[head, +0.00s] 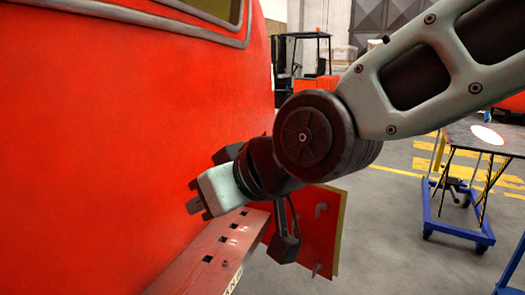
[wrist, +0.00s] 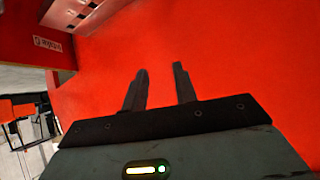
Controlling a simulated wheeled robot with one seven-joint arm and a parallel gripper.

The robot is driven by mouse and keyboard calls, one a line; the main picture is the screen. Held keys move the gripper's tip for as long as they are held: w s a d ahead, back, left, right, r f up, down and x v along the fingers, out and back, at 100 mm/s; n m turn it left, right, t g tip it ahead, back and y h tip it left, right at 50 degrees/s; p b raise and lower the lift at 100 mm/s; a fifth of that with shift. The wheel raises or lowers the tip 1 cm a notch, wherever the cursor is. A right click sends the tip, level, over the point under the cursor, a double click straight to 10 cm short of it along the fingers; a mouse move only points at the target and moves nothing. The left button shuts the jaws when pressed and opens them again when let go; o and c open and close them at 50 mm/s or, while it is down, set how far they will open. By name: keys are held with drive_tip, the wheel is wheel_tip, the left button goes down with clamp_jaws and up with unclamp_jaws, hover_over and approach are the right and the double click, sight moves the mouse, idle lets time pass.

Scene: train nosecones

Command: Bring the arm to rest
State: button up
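My gripper (head: 195,202) is at the end of my arm, close in front of the red train nosecone (head: 110,120). In the wrist view, the two dark fingers of my gripper (wrist: 162,88) stand apart with red surface showing between them, and nothing is held. The nosecone fills most of the wrist view (wrist: 230,60). I cannot tell whether the fingertips touch it. My arm reaches in from the upper right of the head view and bends at a dark joint.
A red ledge with square holes (head: 215,250) runs below my gripper. A red panel with hooks (head: 310,230) stands behind my wrist. A blue wheeled cart (head: 455,215) stands at the right and a forklift (head: 300,60) at the back. Grey floor (head: 385,235) lies open between them.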

drive_tip(key=s+d+f+g+h, duration=0.2)
drive_tip(key=s+d+f, duration=0.2)
drive_tip(key=d, duration=0.3)
drive_tip(key=s+d+f+m+g+h, duration=0.1)
drive_tip(key=s+d+f+g+h, duration=0.1)
drive_tip(key=s+d+f, duration=0.3)
drive_tip(key=s+d+f+m+g+h, duration=0.1)
drive_tip(key=s+d+f+g+h, duration=0.1)
drive_tip(key=d, duration=0.7)
wheel_tip(320, 180, down, 3)
drive_tip(key=s+h, duration=0.1)
drive_tip(key=s, duration=0.1)
drive_tip(key=shift+s+d+h, duration=0.2)
drive_tip(key=shift+s+h, duration=0.2)
drive_tip(key=shift+w+f, duration=0.1)
